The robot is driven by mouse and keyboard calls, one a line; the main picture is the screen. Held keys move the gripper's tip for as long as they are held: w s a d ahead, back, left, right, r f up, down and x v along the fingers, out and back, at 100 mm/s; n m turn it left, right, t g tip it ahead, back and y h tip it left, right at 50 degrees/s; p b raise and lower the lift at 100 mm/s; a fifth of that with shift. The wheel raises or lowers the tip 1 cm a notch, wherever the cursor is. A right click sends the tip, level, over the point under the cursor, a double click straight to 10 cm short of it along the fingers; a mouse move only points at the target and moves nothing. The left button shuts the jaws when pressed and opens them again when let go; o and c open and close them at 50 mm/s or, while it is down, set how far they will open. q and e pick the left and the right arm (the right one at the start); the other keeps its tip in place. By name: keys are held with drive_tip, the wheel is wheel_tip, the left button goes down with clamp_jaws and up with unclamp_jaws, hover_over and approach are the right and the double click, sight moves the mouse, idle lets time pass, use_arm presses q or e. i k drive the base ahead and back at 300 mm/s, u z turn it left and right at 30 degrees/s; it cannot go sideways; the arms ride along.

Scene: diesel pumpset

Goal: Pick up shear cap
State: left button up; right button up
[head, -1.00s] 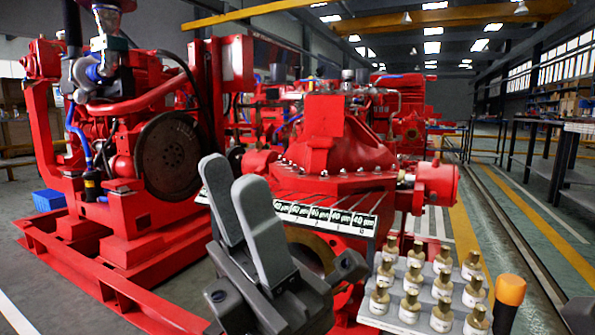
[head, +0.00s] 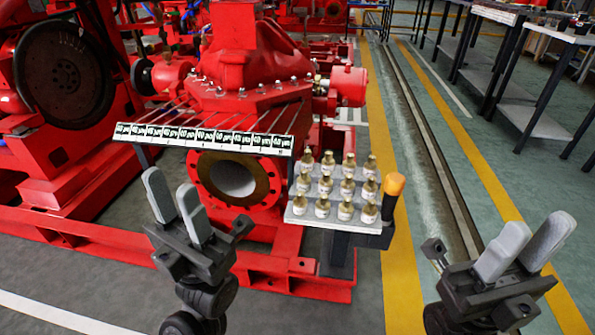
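Several small brass-topped white pieces (head: 325,183) stand upright in rows on a stepped grey rack (head: 300,217) in the head view. They look like the shear caps, but their labels are too small to read. My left gripper (head: 169,181) is open and empty, left of the rack and in front of the red pump. My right gripper (head: 538,223) is open and empty, to the right of the rack and apart from it. Neither gripper touches a piece.
An orange-topped black handle (head: 394,184) stands at the rack's right edge. A flanged opening (head: 232,180) faces forward. The floor between rack and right gripper is clear.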

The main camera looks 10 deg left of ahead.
sight(300, 203)
drive_tip(key=k, duration=0.6)
drive_tip(key=z, duration=0.9)
drive_tip(key=i, duration=1.5)
drive_tip(key=u, duration=0.85)
